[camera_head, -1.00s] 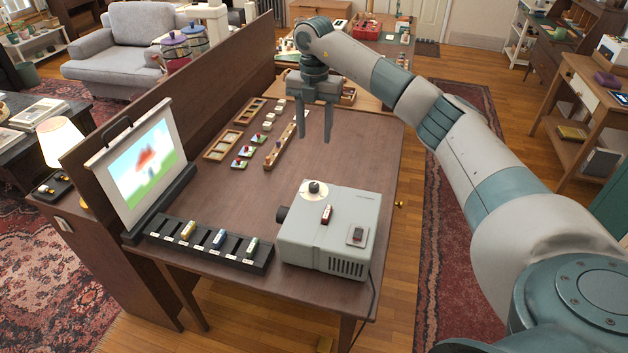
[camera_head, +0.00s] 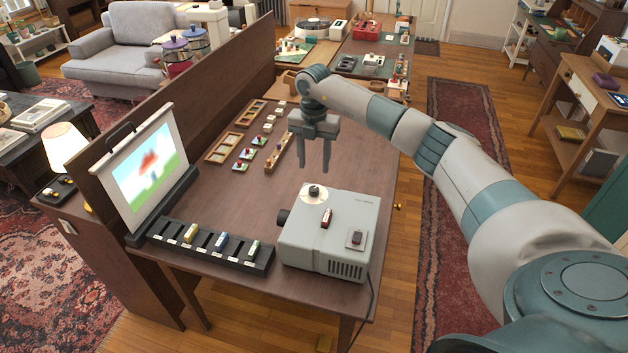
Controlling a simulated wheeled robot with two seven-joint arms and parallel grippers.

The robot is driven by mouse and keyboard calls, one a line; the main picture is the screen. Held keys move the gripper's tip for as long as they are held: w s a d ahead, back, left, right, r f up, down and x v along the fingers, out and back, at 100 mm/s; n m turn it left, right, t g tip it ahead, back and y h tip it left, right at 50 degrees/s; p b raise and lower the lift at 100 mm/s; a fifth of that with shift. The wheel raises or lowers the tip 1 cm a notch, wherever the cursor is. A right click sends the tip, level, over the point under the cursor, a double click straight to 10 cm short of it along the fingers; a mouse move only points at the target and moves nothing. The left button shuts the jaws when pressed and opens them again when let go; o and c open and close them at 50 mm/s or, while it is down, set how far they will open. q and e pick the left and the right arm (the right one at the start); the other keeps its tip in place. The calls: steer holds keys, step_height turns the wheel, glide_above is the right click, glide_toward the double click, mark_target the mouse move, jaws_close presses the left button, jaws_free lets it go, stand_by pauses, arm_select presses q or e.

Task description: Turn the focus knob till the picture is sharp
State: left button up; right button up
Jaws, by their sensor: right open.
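The grey projector (camera_head: 332,254) stands at the near right of the table. On its top is a small dark focus knob (camera_head: 314,190) on a pale round dial. The projection screen (camera_head: 150,170) stands at the left and shows a soft, blurred picture of a red shape over green under a blue sky. My right gripper (camera_head: 314,172) points down with its two fingers apart and nothing between them. In the view its tips lie just above the knob, apparently without touching it. My left gripper is not in view.
A red-and-white switch (camera_head: 326,218) and a grey plate with a dark button (camera_head: 356,238) are on the projector. A black slotted rack (camera_head: 208,246) with several slides lies in front of the screen. Wooden trays (camera_head: 224,147) and small blocks lie farther back. A tall panel edges the table's left.

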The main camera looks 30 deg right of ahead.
mark_target(314, 189)
step_height(314, 189, down, 9)
steer(key=shift+f+p, duration=0.1)
steer(key=shift+p, duration=1.15)
steer(key=shift+c, duration=0.7)
steer(key=c, duration=0.9)
